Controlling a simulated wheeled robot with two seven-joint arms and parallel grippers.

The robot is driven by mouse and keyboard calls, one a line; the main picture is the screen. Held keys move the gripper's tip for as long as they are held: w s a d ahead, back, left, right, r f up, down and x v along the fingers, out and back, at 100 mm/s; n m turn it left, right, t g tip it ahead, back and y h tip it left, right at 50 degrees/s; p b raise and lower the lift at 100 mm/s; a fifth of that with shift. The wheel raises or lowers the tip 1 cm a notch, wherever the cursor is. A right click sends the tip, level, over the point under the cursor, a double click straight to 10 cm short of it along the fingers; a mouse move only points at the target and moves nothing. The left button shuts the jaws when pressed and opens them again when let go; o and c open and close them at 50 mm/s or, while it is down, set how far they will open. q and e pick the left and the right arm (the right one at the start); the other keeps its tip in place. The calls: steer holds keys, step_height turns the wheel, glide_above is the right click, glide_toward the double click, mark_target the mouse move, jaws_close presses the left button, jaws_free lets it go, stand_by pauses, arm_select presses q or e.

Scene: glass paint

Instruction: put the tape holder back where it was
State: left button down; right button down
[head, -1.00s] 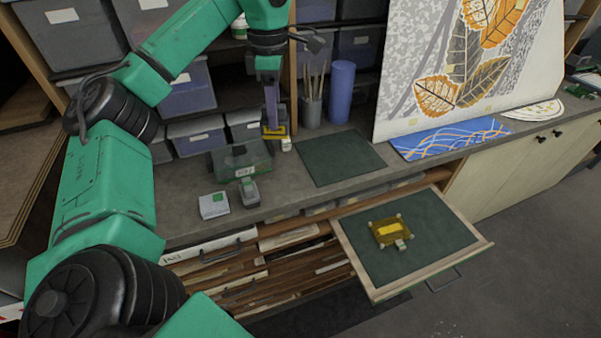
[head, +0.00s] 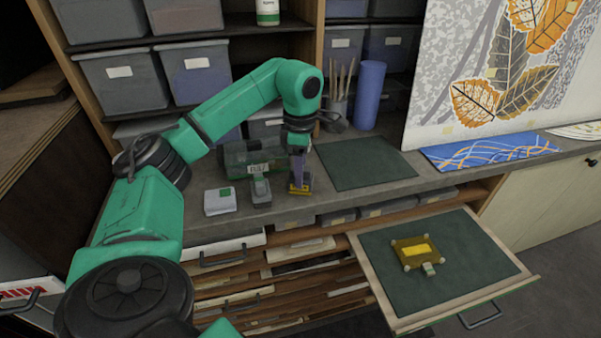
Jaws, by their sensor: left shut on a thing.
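My left gripper (head: 300,179) points down over the grey counter, near its front edge. It is shut on a small dark and yellow thing (head: 301,189) that looks like the tape holder; the fingers partly hide it. The held thing is low, at or just above the counter top; I cannot tell whether it touches. It is just right of a small grey-green tool (head: 260,191) and left of the dark green mat (head: 365,163). My right gripper is not in view.
A white box (head: 220,201) and a green see-through case (head: 240,158) stand to the left. A brush pot (head: 337,109) and a blue roll (head: 369,95) stand behind. An open drawer (head: 385,299) sticks out at right, holding an amber piece (head: 418,252). The mat is clear.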

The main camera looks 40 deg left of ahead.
arm_select(q)
steer(key=shift+f, duration=0.15)
steer(key=shift+c, duration=1.8)
jaws_free()
steer(key=shift+w, duration=0.1)
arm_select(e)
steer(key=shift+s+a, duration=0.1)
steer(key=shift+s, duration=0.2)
arm_select(q)
steer(key=shift+r, duration=0.4)
step_height(320, 180, up, 4)
steer(key=shift+f, duration=0.2)
step_height(320, 180, up, 8)
steer(key=p, duration=0.5)
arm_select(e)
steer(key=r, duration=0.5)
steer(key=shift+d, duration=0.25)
